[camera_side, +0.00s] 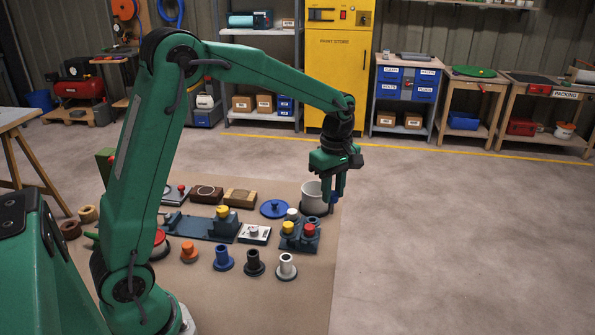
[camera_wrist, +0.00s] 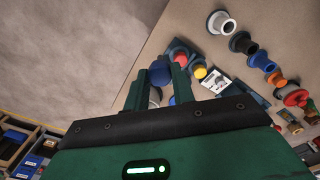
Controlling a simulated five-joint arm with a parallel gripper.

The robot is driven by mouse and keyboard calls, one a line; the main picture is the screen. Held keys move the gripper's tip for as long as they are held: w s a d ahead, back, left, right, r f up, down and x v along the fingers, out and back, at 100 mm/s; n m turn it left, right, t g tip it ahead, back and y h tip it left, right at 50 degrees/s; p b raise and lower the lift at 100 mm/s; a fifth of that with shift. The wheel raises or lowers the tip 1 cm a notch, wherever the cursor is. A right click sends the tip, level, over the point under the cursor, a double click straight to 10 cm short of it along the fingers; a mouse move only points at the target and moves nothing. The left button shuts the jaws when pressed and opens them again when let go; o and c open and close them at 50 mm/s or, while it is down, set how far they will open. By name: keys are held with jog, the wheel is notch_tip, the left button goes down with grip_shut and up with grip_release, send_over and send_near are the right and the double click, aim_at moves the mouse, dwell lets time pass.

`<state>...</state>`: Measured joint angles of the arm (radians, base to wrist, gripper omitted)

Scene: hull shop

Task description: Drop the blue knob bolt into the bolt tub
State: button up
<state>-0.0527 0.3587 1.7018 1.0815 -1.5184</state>
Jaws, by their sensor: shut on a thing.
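My gripper (camera_side: 333,192) is shut on the blue knob bolt (camera_side: 334,198), which hangs below the jaws. In the wrist view the bolt's blue knob (camera_wrist: 160,71) shows between the two fingers. The bolt tub looks like the pale grey open cylinder (camera_side: 312,199) on the mat. My gripper and the bolt are at the tub's right side in the side view. I cannot tell whether the bolt is over the rim or beside it. A blue rack (camera_side: 299,244) with white, yellow and red knobs stands just in front of the tub.
A blue round lid (camera_side: 274,209) lies left of the tub. Several flanged pegs, orange, blue, black and grey (camera_side: 286,267), stand along the front of the brown mat (camera_side: 310,300). A long blue-grey fixture (camera_side: 205,228) lies further left. The floor right of the mat is clear.

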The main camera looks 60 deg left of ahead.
send_near(315, 198)
jog(key=w+a, duration=0.1)
jog(key=w, duration=0.2)
jog(key=shift+s+a+r, duration=0.15)
jog(key=shift+a+r, duration=0.05)
jog(key=shift+r, duration=0.05)
jog(key=shift+f, duration=0.2)
jog(key=shift+f, duration=2.8)
jog(key=o, duration=1)
jog(key=shift+o, duration=0.2)
